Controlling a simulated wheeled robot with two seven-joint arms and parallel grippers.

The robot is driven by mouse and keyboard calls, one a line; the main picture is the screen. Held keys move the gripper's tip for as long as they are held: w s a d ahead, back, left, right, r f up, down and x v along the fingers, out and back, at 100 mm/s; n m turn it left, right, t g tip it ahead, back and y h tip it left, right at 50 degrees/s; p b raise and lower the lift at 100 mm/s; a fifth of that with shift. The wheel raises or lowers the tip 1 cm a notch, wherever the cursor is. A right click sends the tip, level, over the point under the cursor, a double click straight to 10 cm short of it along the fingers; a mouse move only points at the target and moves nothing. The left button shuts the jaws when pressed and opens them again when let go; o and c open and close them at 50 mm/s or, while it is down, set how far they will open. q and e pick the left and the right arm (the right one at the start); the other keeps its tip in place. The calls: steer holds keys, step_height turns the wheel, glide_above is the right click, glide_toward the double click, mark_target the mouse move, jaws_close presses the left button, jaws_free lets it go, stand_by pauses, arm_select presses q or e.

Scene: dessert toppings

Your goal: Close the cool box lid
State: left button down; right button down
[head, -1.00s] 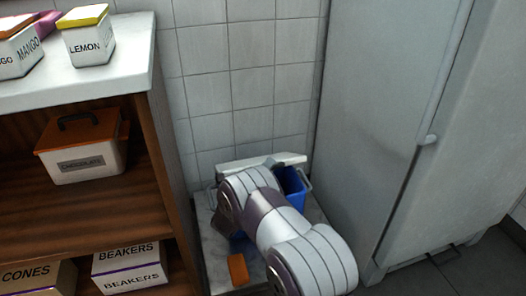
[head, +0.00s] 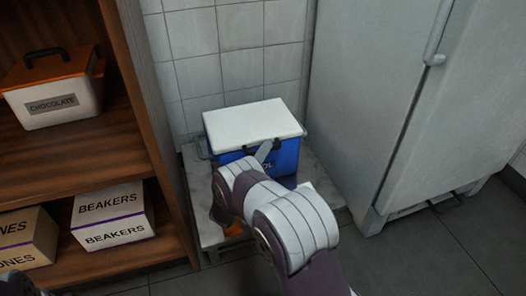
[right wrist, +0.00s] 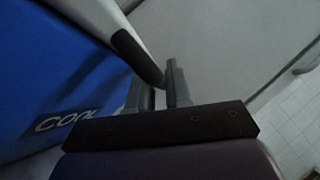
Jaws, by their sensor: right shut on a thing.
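The cool box (head: 287,157) is blue and stands on a pale slab against the tiled wall. Its white lid (head: 250,122) lies roughly flat over the top; I cannot tell whether it is fully seated.
A wooden shelf unit (head: 165,150) stands close on the left, holding a chocolate tub (head: 50,98) and a beakers box (head: 113,215). A tall pale fridge (head: 370,90) stands on the right. An orange item (head: 233,229) is partly hidden below my arm. Floor shows at front right.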

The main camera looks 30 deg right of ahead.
steer(key=shift+f, duration=0.1)
stand_by(0.3)
steer(key=c, duration=1.4)
jaws_free()
steer(key=shift+w, duration=0.1)
steer(key=shift+a, duration=0.25)
steer(key=p+v, duration=0.5)
steer(key=v, duration=0.7)
steer(key=shift+s+a+p, duration=0.1)
steer(key=shift+s+p, duration=0.15)
steer(key=shift+p, duration=0.1)
